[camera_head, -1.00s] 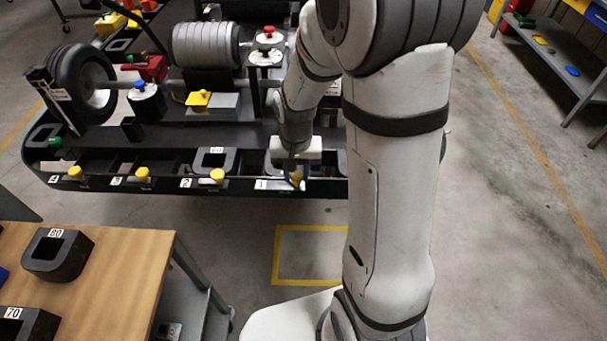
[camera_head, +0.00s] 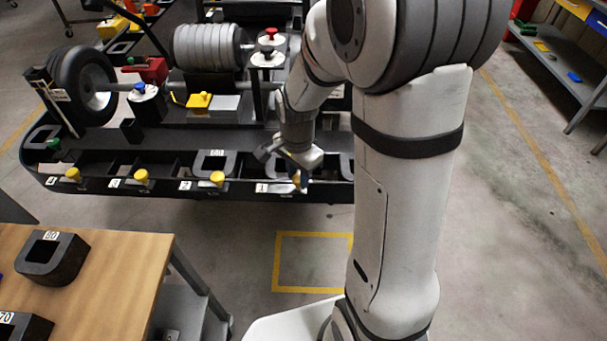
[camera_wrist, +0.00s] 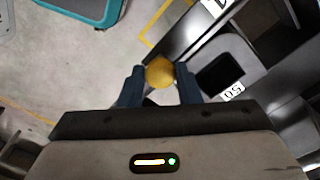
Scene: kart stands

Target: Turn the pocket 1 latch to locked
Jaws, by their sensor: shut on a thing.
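The pocket 1 latch shows as a round yellow knob (camera_wrist: 160,72) in the wrist view. My gripper (camera_wrist: 159,80) is shut on it, with one blue finger on each side. In the head view my gripper (camera_head: 299,178) is at the front rail of the kart (camera_head: 235,190), just right of the "1" label (camera_head: 262,188), and it mostly hides the knob. A dark block marked 50 (camera_wrist: 222,74) sits beside the knob in the wrist view. The locked or unlocked position of the latch cannot be read.
Pockets 2, 3 and 4 have yellow knobs (camera_head: 217,178) along the same rail; a block marked 60 (camera_head: 213,162) is in pocket 2. A wooden table (camera_head: 120,262) with dark blocks stands at front left. The floor before pocket 1 is clear.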

